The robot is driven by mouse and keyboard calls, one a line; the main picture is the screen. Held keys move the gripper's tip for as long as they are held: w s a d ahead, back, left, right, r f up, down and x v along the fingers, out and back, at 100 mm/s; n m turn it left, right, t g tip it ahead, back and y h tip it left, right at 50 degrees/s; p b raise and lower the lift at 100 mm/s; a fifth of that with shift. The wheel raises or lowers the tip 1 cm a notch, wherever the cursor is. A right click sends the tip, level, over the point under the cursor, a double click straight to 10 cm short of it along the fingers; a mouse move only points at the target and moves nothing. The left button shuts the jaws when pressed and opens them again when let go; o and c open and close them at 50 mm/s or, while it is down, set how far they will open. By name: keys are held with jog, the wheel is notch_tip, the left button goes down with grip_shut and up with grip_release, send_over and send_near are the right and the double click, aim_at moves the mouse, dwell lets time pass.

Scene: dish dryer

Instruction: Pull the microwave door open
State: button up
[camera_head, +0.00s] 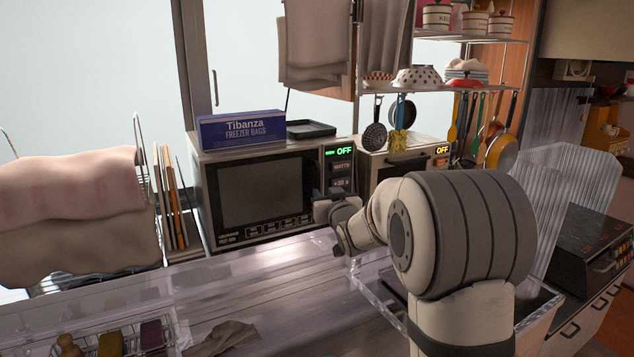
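The microwave (205,200) stands on the back counter, left of centre, with its dark-windowed door (262,193) facing me. The door looks shut. A green "OFF" display (344,151) and buttons are on the panel at its right. My gripper (326,208) is in front of the microwave's lower right, by the right side of the door and the panel. My own wrist and arm cover part of that area. I cannot see a door handle clearly, nor whether the fingers touch the microwave. The gap between the fingers is not clear.
A blue freezer bag box (241,130) and a dark tray (311,129) lie on the microwave. A toaster oven (405,160) stands to its right, under hanging utensils. Cutting boards (172,205) and a towel rack stand at left. The counter (255,275) in front is mostly clear.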

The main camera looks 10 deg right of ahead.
aim_at(319, 185)
jog(key=shift+w+a+r, duration=0.1)
jog(key=shift+w, duration=0.35)
jog(key=w, duration=0.2)
jog(key=w+p, duration=0.1)
jog(key=w, duration=0.1)
jog(key=w+p, duration=0.1)
jog(key=w, duration=0.1)
jog(key=shift+w+a, duration=0.35)
grip_shut()
